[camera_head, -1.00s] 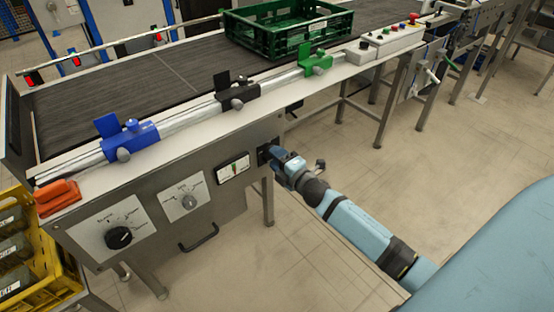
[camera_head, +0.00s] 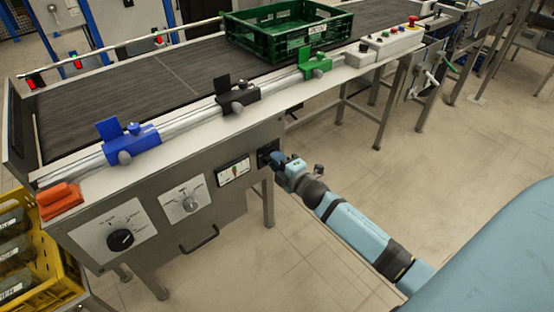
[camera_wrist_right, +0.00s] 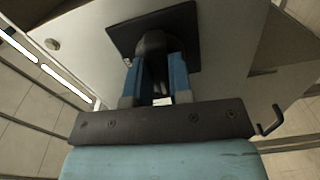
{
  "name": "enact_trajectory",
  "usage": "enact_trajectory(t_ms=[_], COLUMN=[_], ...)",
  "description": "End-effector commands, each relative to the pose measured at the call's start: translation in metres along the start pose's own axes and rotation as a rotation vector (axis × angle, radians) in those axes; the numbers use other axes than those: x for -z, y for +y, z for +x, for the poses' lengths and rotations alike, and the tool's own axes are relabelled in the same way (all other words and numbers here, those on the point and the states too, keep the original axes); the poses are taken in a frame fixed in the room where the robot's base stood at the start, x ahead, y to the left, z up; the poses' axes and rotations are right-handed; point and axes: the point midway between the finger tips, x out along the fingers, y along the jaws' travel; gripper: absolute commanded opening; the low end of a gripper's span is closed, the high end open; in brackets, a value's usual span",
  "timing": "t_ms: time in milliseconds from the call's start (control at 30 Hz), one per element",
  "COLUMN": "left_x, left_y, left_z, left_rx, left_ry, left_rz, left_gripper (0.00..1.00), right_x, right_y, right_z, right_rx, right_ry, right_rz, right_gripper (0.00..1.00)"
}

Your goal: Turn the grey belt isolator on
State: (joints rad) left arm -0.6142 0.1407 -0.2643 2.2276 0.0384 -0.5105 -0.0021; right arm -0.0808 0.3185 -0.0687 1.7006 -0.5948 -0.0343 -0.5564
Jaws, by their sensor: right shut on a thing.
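The belt isolator (camera_head: 263,158) sits at the right end of the conveyor's steel front panel, mostly hidden behind my gripper in the head view. In the right wrist view it shows as a black square plate (camera_wrist_right: 123,36) with a dark grey handle (camera_wrist_right: 150,43). My right gripper (camera_head: 277,161) reaches the panel from the right. Its blue fingers (camera_wrist_right: 156,68) are shut on the handle, one on each side. The handle's exact angle and any on/off marking are hidden. My left gripper is not in view.
A drawer-like handle (camera_head: 199,239) sticks out below. A green crate (camera_head: 275,46) stands on the belt (camera_head: 130,86). The floor in front is clear.

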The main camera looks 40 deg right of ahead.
Motion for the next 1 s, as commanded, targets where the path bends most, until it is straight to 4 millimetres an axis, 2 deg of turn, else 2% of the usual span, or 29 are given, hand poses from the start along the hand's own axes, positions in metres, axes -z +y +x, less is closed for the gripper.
enact_trajectory(t_ms=[633,1000], left_x=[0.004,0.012], left_y=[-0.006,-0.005], left_z=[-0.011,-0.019], left_rx=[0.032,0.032], left_ry=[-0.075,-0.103], left_rz=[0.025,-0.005], left_gripper=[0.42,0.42], right_x=[0.001,0.000], right_y=[0.004,0.004], right_z=[0.000,0.000], right_rx=[0.002,0.001], right_ry=[-0.002,-0.001], right_rz=[0.581,0.933], right_gripper=[0.00,0.00])
